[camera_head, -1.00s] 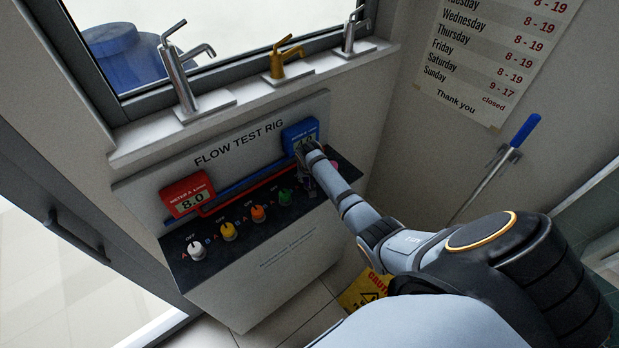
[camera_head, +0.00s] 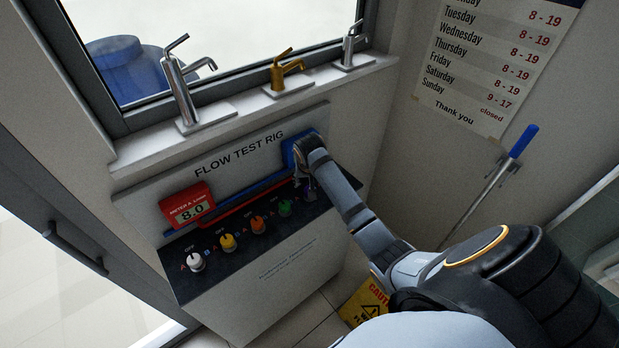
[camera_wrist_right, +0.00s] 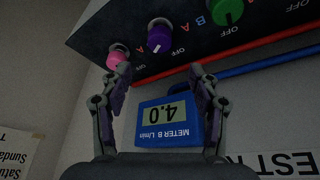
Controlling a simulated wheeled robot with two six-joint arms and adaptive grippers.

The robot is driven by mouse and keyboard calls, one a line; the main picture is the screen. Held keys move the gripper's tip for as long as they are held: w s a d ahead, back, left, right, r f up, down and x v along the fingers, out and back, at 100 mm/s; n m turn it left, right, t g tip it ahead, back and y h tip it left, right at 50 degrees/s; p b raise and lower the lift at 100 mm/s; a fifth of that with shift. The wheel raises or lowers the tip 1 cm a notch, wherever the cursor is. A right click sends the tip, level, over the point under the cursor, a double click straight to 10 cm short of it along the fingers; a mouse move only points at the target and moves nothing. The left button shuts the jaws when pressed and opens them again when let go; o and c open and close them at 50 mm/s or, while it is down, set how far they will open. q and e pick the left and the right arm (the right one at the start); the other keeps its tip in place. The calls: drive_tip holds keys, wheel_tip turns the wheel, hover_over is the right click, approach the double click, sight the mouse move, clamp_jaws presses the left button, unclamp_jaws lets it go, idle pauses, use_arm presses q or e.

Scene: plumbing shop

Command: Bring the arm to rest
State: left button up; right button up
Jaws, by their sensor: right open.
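My right arm (camera_head: 345,195) reaches from the lower right to the flow test rig (camera_head: 240,155). My right gripper (camera_head: 308,188) is in front of the right end of its knob panel, small and partly hidden by the wrist. In the right wrist view, the gripper (camera_wrist_right: 160,72) is open and empty, its fingers apart. Beyond the fingers are a pink knob (camera_wrist_right: 117,56), a purple knob (camera_wrist_right: 160,38) and a green knob (camera_wrist_right: 226,10). The blue meter B (camera_wrist_right: 170,116) reads 4.0 between the fingers; my wrist covers most of it in the head view. My left gripper is not in view.
The red meter A (camera_head: 188,206) reads 8.0. White (camera_head: 196,262), yellow (camera_head: 228,241) and orange (camera_head: 258,225) knobs line the panel. Taps stand on the sill (camera_head: 150,150) above. A yellow caution sign (camera_head: 365,303) is below my arm. A blue-handled pole (camera_head: 523,141) leans right.

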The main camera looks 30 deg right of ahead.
drive_tip(key=shift+s+a+r, duration=0.15)
drive_tip(key=shift+s+r, duration=0.05)
drive_tip(key=shift+r, duration=0.5)
drive_tip(key=s+a+f+n+y, duration=0.1)
drive_tip(key=s+a+n, duration=0.3)
drive_tip(key=s, duration=0.8)
drive_tip(key=s+a+f+n+y, duration=0.1)
drive_tip(key=s+a+f+n, duration=0.15)
drive_tip(key=s+a, duration=0.7)
drive_tip(key=s+d+f+b, duration=0.2)
drive_tip(key=f, duration=0.8)
drive_tip(key=s+d+f+g+b, duration=0.1)
drive_tip(key=s+d+f+b, duration=0.1)
drive_tip(key=f, duration=0.8)
drive_tip(key=s+d+f+b, duration=0.2)
drive_tip(key=f, duration=0.8)
drive_tip(key=s+d+f+g+b, duration=0.1)
drive_tip(key=s+f+b, duration=0.4)
drive_tip(key=s+f, duration=1.3)
wheel_tip(320, 180, down, 4)
drive_tip(key=shift+r+g, duration=0.15)
drive_tip(key=shift+g, duration=0.15)
